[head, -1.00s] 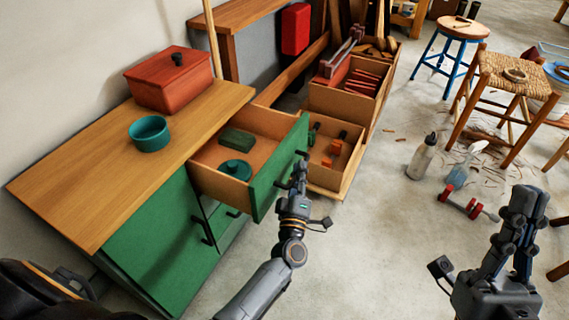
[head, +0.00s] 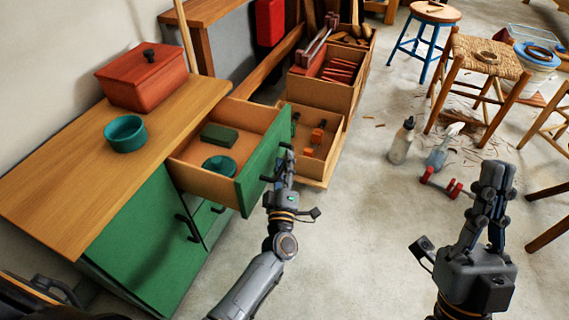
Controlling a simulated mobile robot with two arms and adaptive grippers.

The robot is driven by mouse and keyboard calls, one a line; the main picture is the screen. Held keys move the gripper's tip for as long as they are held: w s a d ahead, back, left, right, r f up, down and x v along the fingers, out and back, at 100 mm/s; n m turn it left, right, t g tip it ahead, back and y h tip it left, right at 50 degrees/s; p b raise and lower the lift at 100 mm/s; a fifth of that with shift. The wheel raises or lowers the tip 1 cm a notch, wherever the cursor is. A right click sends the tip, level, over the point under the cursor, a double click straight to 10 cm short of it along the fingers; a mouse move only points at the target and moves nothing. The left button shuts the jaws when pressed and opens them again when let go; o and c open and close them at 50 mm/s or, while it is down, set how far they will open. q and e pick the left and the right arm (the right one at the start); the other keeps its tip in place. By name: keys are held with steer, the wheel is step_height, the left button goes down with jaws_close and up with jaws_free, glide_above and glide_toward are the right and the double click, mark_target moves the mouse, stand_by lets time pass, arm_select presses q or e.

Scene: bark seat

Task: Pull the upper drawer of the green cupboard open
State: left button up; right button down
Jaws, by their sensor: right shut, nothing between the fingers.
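The green cupboard (head: 140,245) stands at the left under a wooden top. Its upper drawer (head: 263,165) is pulled well out, with its green front clear of the cupboard body. Inside lie a green block (head: 220,136) and a round teal lidded dish (head: 219,165). My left gripper (head: 284,168) is at the dark handle on the drawer front, its fingers closed around the handle's middle; they partly hide it. My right gripper (head: 493,175) is shut and empty, pointing up over the floor at the right, far from the cupboard.
On the cupboard top are a red lidded box (head: 143,80) and a teal bowl (head: 125,134). An open wooden drawer unit (head: 318,140) stands just behind the drawer. Floor before the drawer is clear.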

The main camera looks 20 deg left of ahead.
arm_select(q)
steer(key=v, duration=1.2)
steer(key=shift+r, duration=0.1)
